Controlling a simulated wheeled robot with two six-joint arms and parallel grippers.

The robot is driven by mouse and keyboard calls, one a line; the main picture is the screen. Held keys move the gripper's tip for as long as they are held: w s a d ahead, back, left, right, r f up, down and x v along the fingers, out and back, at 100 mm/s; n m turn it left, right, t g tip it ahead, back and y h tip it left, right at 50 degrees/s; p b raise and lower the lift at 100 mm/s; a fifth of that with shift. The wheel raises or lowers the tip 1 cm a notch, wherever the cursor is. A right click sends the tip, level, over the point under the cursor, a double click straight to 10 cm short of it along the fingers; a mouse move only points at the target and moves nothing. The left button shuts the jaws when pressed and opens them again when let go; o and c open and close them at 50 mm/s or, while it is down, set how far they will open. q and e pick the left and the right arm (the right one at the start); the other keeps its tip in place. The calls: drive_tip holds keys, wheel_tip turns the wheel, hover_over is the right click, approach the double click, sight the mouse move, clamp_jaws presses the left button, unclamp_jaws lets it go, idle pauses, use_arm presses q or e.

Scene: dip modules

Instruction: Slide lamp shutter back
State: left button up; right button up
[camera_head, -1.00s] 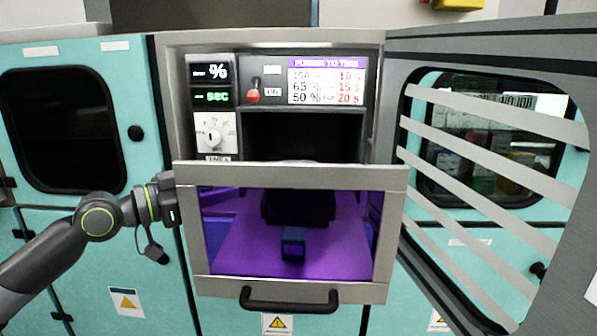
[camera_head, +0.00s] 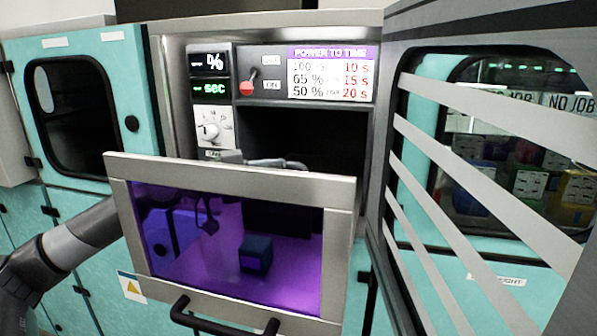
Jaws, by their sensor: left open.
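A metal-framed panel with a violet window (camera_head: 225,240) hangs at the front of the curing cabinet, with a black handle (camera_head: 222,318) at its lower edge. No part is labelled as the lamp shutter, and I cannot tell whether this panel is it. My left arm comes in from the left and passes behind the panel. A dark block (camera_head: 256,254) shows through the window. My right gripper is out of view.
A control panel with a dial (camera_head: 210,128) and red-tipped switch (camera_head: 246,87) sits above, beside a power-to-time card (camera_head: 331,74). The slatted grey door (camera_head: 480,170) stands open on the right. Teal cabinets (camera_head: 85,110) flank the left.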

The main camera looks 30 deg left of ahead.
use_arm(q)
drive_tip(key=shift+s+a, duration=0.1)
drive_tip(key=shift+a, duration=0.05)
drive_tip(key=c, duration=0.7)
clamp_jaws()
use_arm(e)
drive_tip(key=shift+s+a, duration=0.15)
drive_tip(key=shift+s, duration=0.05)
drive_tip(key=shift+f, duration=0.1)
